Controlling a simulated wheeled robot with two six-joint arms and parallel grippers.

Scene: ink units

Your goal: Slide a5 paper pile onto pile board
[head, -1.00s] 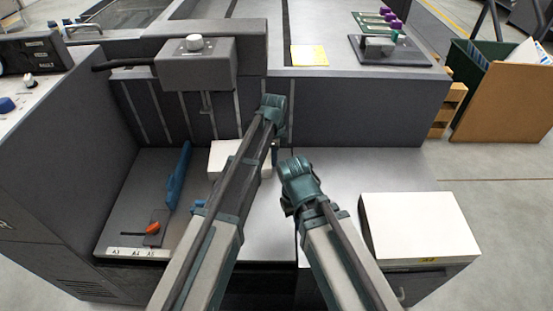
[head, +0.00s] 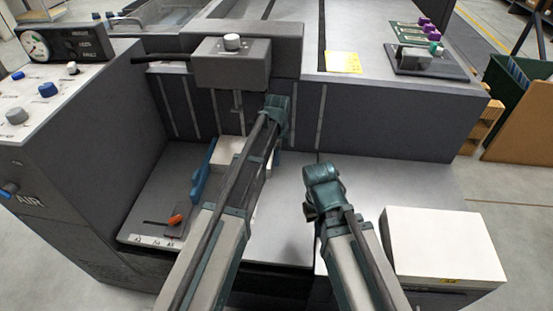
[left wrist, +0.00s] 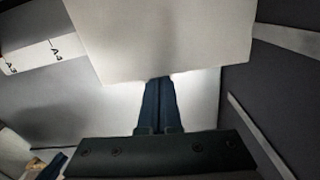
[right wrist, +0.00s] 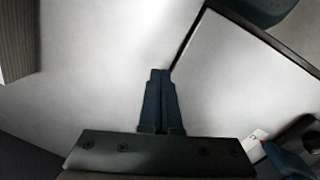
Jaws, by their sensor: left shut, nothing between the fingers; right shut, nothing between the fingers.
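The white A5 paper pile (head: 229,147) lies on the grey pile board (head: 168,190) under the feeder head, beside the blue side guide (head: 203,172). My left arm hides part of it. In the left wrist view the pile (left wrist: 160,38) fills the top middle. My left gripper (head: 276,128) is shut and empty at the pile's right side; its fingertips (left wrist: 158,80) are at the pile's near edge in the wrist view. Contact is hard to tell. My right gripper (head: 315,212) is shut and empty, above the plain grey surface right of the board.
A larger white paper pile (head: 438,240) stands at the right. The feeder head (head: 232,65) overhangs the board. An orange knob (head: 175,220) and size label strip (head: 155,241) are at the board's front left. Free grey surface (head: 375,175) lies behind the right gripper.

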